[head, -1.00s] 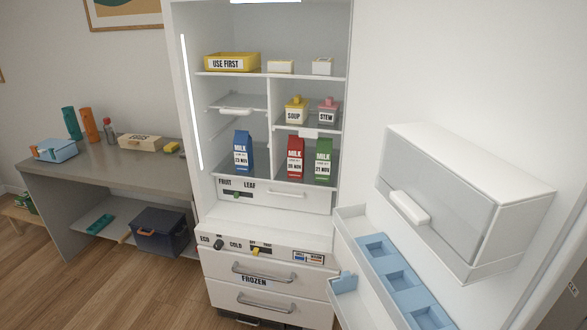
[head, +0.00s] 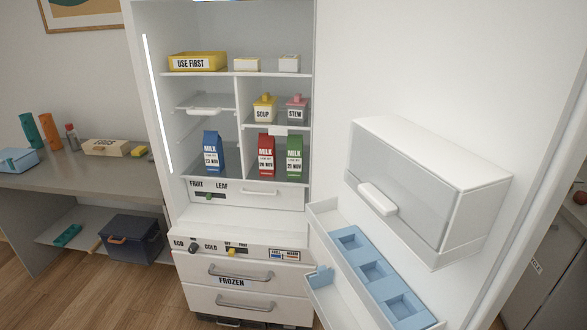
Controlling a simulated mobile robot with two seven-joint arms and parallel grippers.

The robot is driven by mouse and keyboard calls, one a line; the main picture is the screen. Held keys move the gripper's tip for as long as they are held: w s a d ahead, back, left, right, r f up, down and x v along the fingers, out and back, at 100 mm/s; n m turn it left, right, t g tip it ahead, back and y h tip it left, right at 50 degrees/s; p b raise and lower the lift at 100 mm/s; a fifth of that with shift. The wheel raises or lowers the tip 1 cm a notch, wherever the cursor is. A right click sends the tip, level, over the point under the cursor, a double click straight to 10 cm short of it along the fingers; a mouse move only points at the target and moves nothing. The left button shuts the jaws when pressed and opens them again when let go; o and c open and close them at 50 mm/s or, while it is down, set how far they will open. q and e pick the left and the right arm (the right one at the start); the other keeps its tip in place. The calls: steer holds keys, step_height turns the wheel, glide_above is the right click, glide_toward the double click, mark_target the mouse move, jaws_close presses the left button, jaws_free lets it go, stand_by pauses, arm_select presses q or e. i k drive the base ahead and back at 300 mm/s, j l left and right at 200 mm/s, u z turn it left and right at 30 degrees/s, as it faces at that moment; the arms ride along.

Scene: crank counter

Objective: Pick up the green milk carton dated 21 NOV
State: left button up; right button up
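The green milk carton (head: 294,157) stands upright on the lower fridge shelf, at the right end, and its label reads 21 NOV. A red milk carton (head: 266,156) stands just left of it. A blue milk carton (head: 212,153) stands further left, past the shelf divider. Neither of my grippers shows in the head view.
The open fridge door (head: 440,205) with a clear-fronted bin (head: 425,185) and blue door tray (head: 372,272) fills the right. Soup (head: 264,109) and stew (head: 297,109) containers sit above the cartons. A grey counter (head: 95,172) stands left.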

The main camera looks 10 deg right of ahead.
mark_target(295, 144)
steer(key=i+j+z, duration=0.15)
steer(key=i+j, duration=0.4)
steer(key=i, duration=0.3)
steer(key=i+j+z, duration=0.15)
steer(key=i+j, duration=0.55)
steer(key=i, duration=0.1)
